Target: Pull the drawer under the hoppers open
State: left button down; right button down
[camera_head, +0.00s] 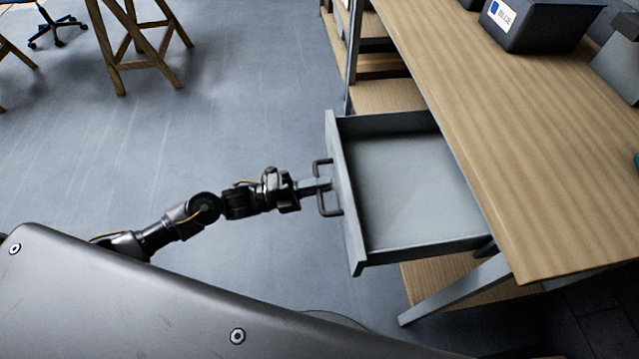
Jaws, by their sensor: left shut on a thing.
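The grey drawer (410,190) stands pulled out from under the wooden tabletop, and its inside looks empty. Its front panel faces left and carries a dark bar handle (322,203). My left gripper (322,185) reaches in from the left and is shut on the handle, with its fingers at the handle's middle. The hoppers cannot be made out clearly. My right gripper is not in view.
The wooden table (520,130) bears a black bin (540,25) with a label. A shelf unit (385,95) stands behind the drawer. A wooden trestle (140,45) and an office chair (57,25) are at the far left. The floor left of the drawer is clear.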

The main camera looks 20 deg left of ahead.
pick_arm(q)
jog(key=shift+w+a, duration=0.1)
jog(key=c, duration=1.5)
grip_release()
jog(key=shift+c, duration=0.2)
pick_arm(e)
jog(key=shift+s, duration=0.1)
